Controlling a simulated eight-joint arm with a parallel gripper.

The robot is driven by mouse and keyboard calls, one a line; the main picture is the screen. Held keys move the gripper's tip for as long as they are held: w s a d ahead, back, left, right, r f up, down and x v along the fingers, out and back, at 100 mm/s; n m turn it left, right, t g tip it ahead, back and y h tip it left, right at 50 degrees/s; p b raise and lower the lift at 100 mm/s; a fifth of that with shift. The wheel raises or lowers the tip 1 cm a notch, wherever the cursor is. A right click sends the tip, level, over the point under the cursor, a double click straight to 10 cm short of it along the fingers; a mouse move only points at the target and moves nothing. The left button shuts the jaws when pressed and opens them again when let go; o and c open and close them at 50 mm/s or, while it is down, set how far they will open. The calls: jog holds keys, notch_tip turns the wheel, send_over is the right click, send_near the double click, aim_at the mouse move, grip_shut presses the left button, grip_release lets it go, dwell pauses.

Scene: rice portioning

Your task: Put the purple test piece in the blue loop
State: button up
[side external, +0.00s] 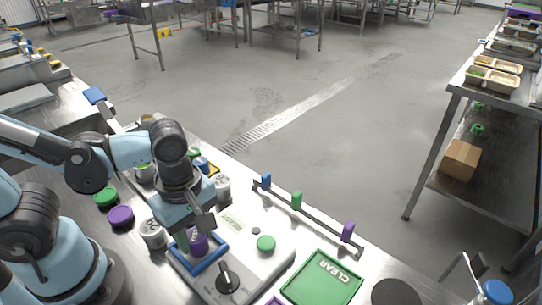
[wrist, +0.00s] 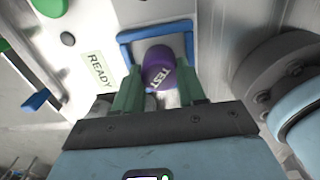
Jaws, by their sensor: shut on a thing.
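The purple test piece (side external: 198,243) is held upright between the green fingers of my gripper (side external: 190,237). In the wrist view the test piece (wrist: 158,67) shows a "TEST" label, with my gripper's fingers (wrist: 160,88) on either side. The square blue loop (side external: 214,258) lies on the pale device at the front. In the wrist view the loop (wrist: 136,38) frames the piece on the visible sides, its near side hidden by the gripper. The piece is within the loop's outline; I cannot tell whether it touches the surface.
The pale device has a black knob (side external: 228,281), a green button (side external: 266,243) and a "READY" label (wrist: 98,70). A green "CLEAR" tray (side external: 322,278) lies to the right. A rail with blue, green and purple tabs (side external: 348,231) runs behind. Several jars and lids crowd the left.

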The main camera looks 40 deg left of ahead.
aim_at(194, 234)
jog(key=shift+f, duration=0.2)
jog(key=o, duration=1.2)
jog(key=shift+c, duration=0.2)
jog(key=shift+r, duration=0.1)
jog(key=shift+r, duration=6)
jog(key=w+a+f+m+t, duration=0.2)
jog(key=w+a+m+t, duration=0.5)
jog(key=m, duration=1.1)
jog(key=shift+w+a+f, duration=0.4)
jog(key=shift+w, duration=0.85)
